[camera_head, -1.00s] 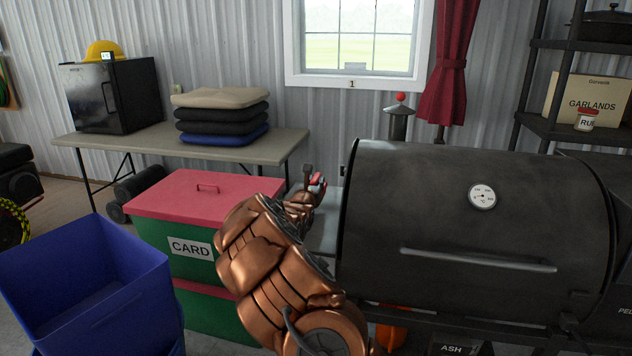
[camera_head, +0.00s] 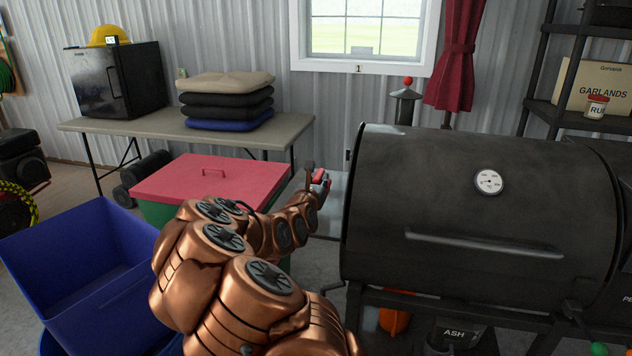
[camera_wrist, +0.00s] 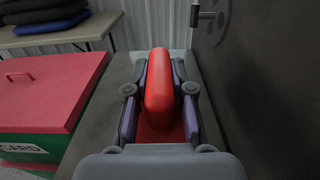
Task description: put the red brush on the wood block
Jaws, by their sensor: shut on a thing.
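The red brush (camera_wrist: 158,85) lies lengthwise between the two fingers of my gripper (camera_wrist: 159,88) in the wrist view. The fingers are shut on it from both sides. In the head view my gripper (camera_head: 320,180) is small, with a bit of the red brush (camera_head: 319,174) showing at its tip. It is over or at the grey side shelf (camera_head: 335,207) of the grill; I cannot tell whether the brush touches the shelf. I do not make out a wood block in either view.
The black grill (camera_head: 440,210) stands close on the right. The green bin's red lid (camera_head: 175,180) is to the left, with an open blue bin (camera_head: 60,250) nearer. A table (camera_head: 165,125) holding folded cushions (camera_head: 225,100) stands behind. The wall is close behind the shelf.

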